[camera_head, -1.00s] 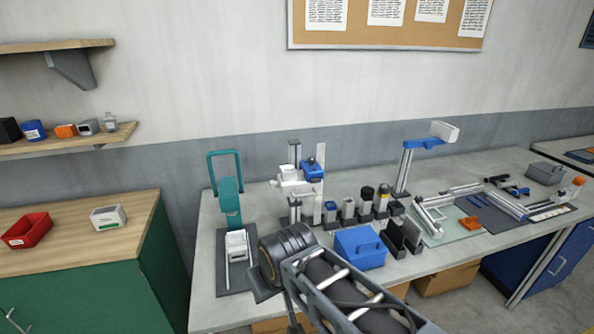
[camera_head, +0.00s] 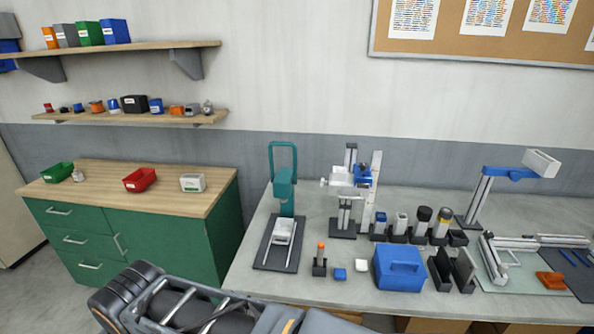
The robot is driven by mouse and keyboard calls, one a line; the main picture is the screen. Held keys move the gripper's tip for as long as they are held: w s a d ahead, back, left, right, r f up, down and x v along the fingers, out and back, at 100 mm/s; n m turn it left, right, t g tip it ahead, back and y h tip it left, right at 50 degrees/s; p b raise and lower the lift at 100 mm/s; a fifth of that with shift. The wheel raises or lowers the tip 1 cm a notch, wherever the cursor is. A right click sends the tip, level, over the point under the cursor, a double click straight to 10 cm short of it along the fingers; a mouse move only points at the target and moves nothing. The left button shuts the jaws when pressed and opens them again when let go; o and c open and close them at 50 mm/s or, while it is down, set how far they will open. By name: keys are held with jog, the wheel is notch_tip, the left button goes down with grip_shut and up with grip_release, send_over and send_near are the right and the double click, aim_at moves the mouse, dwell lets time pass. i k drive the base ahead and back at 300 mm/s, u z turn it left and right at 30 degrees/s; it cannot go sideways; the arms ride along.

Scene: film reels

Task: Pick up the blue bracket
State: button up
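Several blue items are in view, and I cannot tell for sure which is the blue bracket. A small blue block (camera_head: 340,274) lies on the front of the grey bench. A blue part (camera_head: 363,174) sits on the upright measuring stand (camera_head: 345,215). A blue arm piece (camera_head: 508,173) tops the metal post at the right. Thin blue bars (camera_head: 568,257) lie on the dark mat at the far right. My arm shows at the bottom, left of the bench items, but my gripper's fingers are out of view.
A green cabinet (camera_head: 150,240) at left carries a red bin (camera_head: 140,179). Shelves (camera_head: 130,116) hang above it.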

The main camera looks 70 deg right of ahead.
aim_at(365, 177)
jog(key=u, duration=0.4)
jog(key=k, duration=1.05)
jog(key=z, duration=1)
